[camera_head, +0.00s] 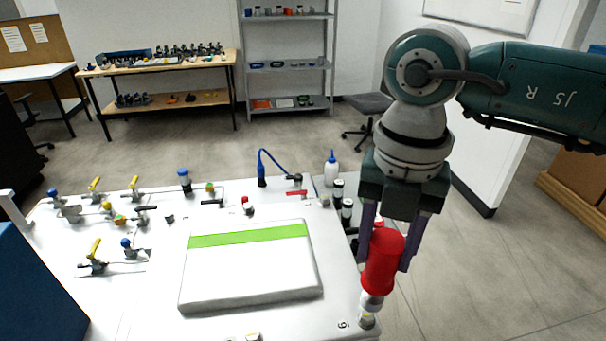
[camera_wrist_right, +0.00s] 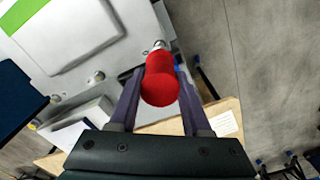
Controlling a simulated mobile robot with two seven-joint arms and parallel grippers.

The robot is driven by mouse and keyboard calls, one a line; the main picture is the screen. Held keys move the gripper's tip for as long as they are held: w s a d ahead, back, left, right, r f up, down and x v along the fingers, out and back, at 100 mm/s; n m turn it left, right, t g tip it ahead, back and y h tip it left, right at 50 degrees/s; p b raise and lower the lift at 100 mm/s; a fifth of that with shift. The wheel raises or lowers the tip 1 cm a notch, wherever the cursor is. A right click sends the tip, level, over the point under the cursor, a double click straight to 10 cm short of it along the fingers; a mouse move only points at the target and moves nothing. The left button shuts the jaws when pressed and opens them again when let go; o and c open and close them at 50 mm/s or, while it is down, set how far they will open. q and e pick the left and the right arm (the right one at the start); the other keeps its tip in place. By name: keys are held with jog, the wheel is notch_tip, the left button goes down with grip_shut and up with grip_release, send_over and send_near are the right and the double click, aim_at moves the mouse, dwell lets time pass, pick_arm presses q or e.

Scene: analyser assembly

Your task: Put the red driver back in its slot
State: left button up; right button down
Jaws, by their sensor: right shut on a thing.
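The red driver (camera_head: 381,268) is upright, slightly tilted, between the purple fingers of my right gripper (camera_head: 385,258), over the right edge of the white work surface. The gripper is shut on its red handle. A pale metallic part shows under the handle, just above a small fitting (camera_head: 367,321) near the front right corner; I cannot tell whether they touch. The right wrist view shows the red handle (camera_wrist_right: 161,82) between both fingers, its metal end pointing away at the panel's edge. No slot can be made out clearly. My left gripper is not in view.
A white block with a green stripe (camera_head: 250,273) lies left of the driver. Several dark-capped bottles (camera_head: 347,211) and a white squeeze bottle (camera_head: 331,170) stand behind the gripper. Yellow-handled valves (camera_head: 95,252) are at left. Open floor lies to the right.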

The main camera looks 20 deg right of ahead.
jog(key=shift+r+p, duration=0.4)
jog(key=shift+r, duration=0.25)
